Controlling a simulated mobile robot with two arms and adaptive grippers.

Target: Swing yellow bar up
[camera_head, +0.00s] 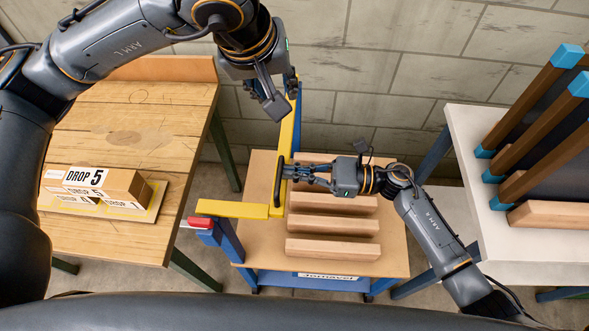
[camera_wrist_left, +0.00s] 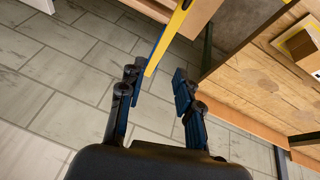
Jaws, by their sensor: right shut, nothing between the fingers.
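The yellow bar (camera_head: 285,150) runs lengthwise past the left side of the wooden board, beside a blue member. A black handle (camera_head: 278,181) stands along the yellow bar. My right gripper (camera_head: 288,172) is shut and empty, its fingertips close to the handle; I cannot tell whether they touch. My left gripper (camera_head: 283,97) is above the bar's far end. In the left wrist view its fingers (camera_wrist_left: 157,85) are apart, and the yellow bar (camera_wrist_left: 169,38) ends beyond the gap between them.
Several wooden blocks (camera_head: 332,224) lie on the wooden board (camera_head: 395,262) of the blue stand. A wooden table (camera_head: 125,235) at left carries boxes marked DROP (camera_head: 105,185). A white table (camera_head: 465,140) at right holds brown bars with blue ends (camera_head: 545,100). A block wall closes the back.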

